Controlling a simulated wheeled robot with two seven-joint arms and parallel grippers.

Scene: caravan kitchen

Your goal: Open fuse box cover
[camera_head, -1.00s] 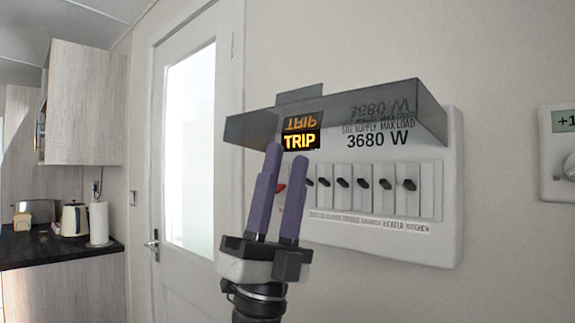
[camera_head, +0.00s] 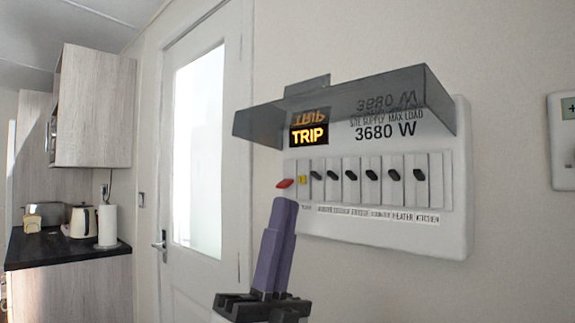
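The white fuse box (camera_head: 455,215) is on the wall, with its smoky see-through cover (camera_head: 350,103) swung up and sticking out above the switches. A small tab (camera_head: 307,86) shows on the cover's edge. My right gripper (camera_head: 283,205) points up below the red switch, apart from the cover. Its two purple fingers look close together and partly overlap, with nothing seen between them. My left gripper is not in view.
A white door (camera_head: 205,250) with a bright window stands left of the box. A wall control unit (camera_head: 563,165) is at the right edge. A kitchen counter (camera_head: 60,249) with a kettle (camera_head: 82,221) and paper roll (camera_head: 107,226) is far left. The wall beneath the box is clear.

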